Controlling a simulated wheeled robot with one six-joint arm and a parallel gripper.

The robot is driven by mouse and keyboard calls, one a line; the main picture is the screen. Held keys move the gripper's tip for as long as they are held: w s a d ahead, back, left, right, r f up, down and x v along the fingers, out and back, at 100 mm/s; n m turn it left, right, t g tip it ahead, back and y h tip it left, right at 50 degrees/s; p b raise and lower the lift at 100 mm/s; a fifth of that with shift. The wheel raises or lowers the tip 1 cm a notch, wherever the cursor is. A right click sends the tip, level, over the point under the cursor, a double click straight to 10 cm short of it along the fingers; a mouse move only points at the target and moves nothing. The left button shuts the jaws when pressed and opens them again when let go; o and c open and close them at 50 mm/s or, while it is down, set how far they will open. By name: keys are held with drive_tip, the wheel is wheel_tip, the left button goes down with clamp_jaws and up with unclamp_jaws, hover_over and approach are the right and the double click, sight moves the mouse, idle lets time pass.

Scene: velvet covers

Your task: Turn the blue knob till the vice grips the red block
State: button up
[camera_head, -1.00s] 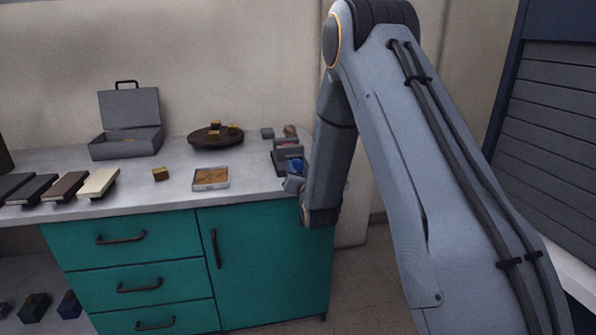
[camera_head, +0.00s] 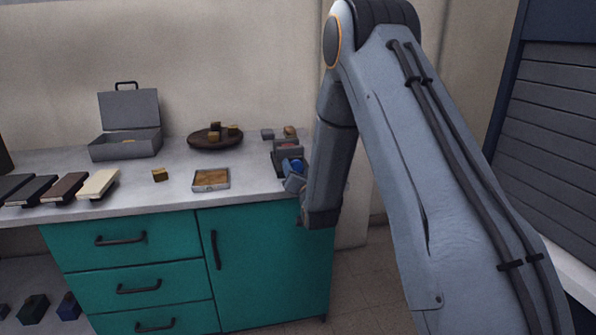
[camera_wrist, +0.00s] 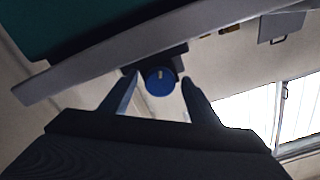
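The blue knob (camera_wrist: 160,81) faces my wrist camera, with a pale mark near its top edge. It also shows in the head view (camera_head: 292,165), at the front of the dark grey vice (camera_head: 279,161) on the worktop's right end. The red block (camera_head: 288,147) shows as a small red patch in the vice; whether the jaws touch it I cannot tell. My gripper (camera_wrist: 160,80) is open, with one finger on each side of the knob and a narrow gap at each side. In the head view my gripper (camera_head: 294,181) is just in front of the knob.
A shallow tray (camera_head: 199,187), a small wooden block (camera_head: 160,174) and a round dark dish (camera_head: 203,146) with blocks stand left of the vice. A grey block (camera_head: 267,134) and a brown one (camera_head: 290,131) lie behind it. An open grey case (camera_head: 110,146) stands far left.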

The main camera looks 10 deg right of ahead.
drive_tip(key=s, duration=0.7)
drive_tip(key=shift+s, duration=0.4)
drive_tip(key=s+r+n+g+p, duration=0.1)
drive_tip(key=s+n+g+p, duration=0.2)
drive_tip(key=s+g, duration=0.6)
drive_tip(key=s+r+n+g+p, duration=0.2)
drive_tip(key=s+g, duration=0.7)
drive_tip(key=s, duration=2.1)
drive_tip(key=shift+n+p, duration=0.4)
drive_tip(key=shift+p, duration=0.55)
